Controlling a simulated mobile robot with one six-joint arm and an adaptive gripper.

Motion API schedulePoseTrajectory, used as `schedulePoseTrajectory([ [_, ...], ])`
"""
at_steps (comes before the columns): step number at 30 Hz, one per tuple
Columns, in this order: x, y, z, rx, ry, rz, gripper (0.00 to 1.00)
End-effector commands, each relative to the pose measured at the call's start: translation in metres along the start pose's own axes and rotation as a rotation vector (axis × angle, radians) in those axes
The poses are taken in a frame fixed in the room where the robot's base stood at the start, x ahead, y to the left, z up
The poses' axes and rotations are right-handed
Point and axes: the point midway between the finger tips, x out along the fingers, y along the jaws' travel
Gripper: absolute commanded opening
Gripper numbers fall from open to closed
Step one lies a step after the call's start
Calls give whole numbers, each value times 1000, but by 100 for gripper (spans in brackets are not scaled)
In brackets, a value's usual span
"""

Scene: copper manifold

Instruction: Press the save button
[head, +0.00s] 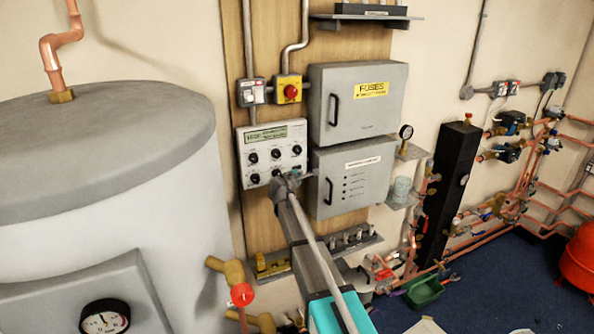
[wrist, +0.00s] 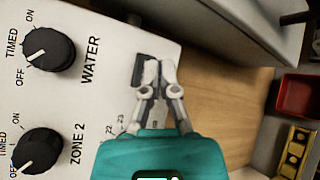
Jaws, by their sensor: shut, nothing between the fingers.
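The white control panel (head: 243,160) is mounted on a wooden board, with a green display (head: 270,134) and several black knobs. In the wrist view its grey-white face (wrist: 105,20) shows the WATER knob (wrist: 48,48) and ZONE 2 knob (wrist: 38,152). A dark rectangular part (wrist: 138,72) lies right beside my fingertips and is partly covered by them. I cannot read a save label on it. My gripper (wrist: 160,66) is shut and empty, over the panel's edge area. In the head view my gripper (head: 290,180) covers the panel's lower right. I cannot tell whether it touches.
A grey fuse box (head: 390,115) and a second grey box (head: 335,205) stand out just right of the panel. A red-knobbed yellow switch (head: 289,90) is above it. A shelf with fittings (head: 360,238) is below. A white tank (head: 110,200) fills the left.

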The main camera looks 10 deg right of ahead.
Motion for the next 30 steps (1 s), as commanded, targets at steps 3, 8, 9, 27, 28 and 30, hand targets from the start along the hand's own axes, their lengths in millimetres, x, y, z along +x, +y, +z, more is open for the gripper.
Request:
schedulePoseTrajectory([
  [3, 1, 1, 0, 0, 0, 0, 0],
  [8, 4, 3, -2, 0, 0, 0, 0],
  [9, 5, 3, -3, 0, 0, 0, 0],
  [27, 6, 4, -4, 0, 0, 0, 0],
  [28, 6, 5, -4, 0, 0, 0, 0],
  [30, 7, 5, -4, 0, 0, 0, 0],
])
